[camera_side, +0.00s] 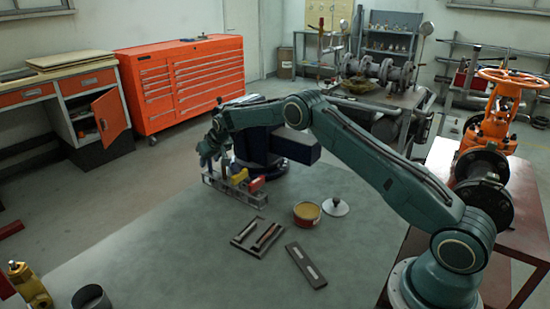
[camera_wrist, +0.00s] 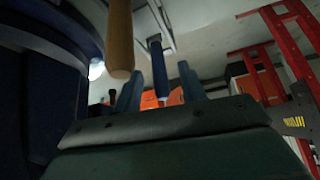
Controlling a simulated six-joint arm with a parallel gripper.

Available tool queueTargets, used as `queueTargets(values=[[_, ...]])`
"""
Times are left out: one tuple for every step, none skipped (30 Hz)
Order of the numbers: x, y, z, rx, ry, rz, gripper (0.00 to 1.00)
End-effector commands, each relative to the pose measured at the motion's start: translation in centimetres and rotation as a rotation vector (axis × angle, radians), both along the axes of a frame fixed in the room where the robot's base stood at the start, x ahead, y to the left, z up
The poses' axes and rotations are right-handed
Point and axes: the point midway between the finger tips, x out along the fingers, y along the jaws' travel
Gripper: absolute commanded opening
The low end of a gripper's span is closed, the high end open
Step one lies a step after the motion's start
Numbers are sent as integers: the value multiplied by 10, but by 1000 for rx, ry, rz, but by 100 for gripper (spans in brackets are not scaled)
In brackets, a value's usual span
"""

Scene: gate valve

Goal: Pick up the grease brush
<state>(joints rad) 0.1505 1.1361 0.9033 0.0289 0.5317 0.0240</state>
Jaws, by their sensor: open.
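My gripper (camera_side: 210,150) is at the left end of the low metal rack (camera_side: 235,190) in the side view, its jaws small and partly merged with the rack's contents. In the wrist view my two blue-grey fingers (camera_wrist: 160,90) stand apart. A slim blue handle (camera_wrist: 157,65) shows in line with the gap between them; I cannot tell whether it touches either finger. A thicker wooden handle (camera_wrist: 119,40) is close to the camera, left of the blue one. No bristles are visible, so I cannot tell which handle belongs to the grease brush.
An open tin of yellowish grease (camera_side: 306,213) stands on the table, its lid (camera_side: 336,207) beside it. A shallow tray with slim items (camera_side: 249,232) and a dark flat bar (camera_side: 305,265) lie nearer. A dark blue block (camera_side: 290,145) stands behind the rack.

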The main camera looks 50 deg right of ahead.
Motion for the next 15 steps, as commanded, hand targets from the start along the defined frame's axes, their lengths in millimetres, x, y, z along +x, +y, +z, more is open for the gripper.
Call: queueTargets(values=[[0,0,0,0,0,0,41],[0,0,0,0,0,0,41],[0,0,0,0,0,0,41],[0,0,0,0,0,0,41],[0,0,0,0,0,0,37],[0,0,0,0,0,0,29],[0,0,0,0,0,0,23],[0,0,0,0,0,0,18],[0,0,0,0,0,0,10],[0,0,0,0,0,0,4],[0,0,0,0,0,0,0],[0,0,0,0,0,0,0],[0,0,0,0,-1,0,0],[0,0,0,0,-1,0,0],[0,0,0,0,-1,0,0]])
